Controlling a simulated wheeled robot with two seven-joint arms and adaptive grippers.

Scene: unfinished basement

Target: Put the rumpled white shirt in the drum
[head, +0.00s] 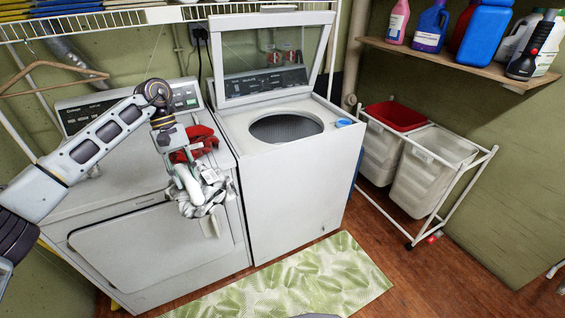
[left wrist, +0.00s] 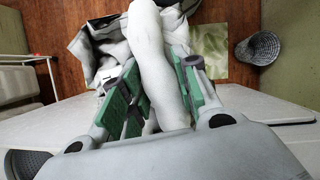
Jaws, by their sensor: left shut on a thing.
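The rumpled white shirt (head: 203,192) hangs from my left gripper (head: 182,168) in the head view, in front of the dryer's upper front edge. In the left wrist view the shirt (left wrist: 152,45) lies between the green-padded fingers of the left gripper (left wrist: 155,95), which are shut on it. The drum (head: 286,127) shows through the round top opening of the white washer (head: 285,190), to the right of the shirt. The washer lid (head: 272,55) stands raised. My right gripper is not in view.
A red cloth item (head: 198,142) is on the dryer (head: 150,235), behind the left gripper. A blue cap (head: 343,122) sits on the washer's right corner. A wheeled rack with bins (head: 432,175) stands right of the washer. A leaf-pattern mat (head: 300,280) lies on the floor.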

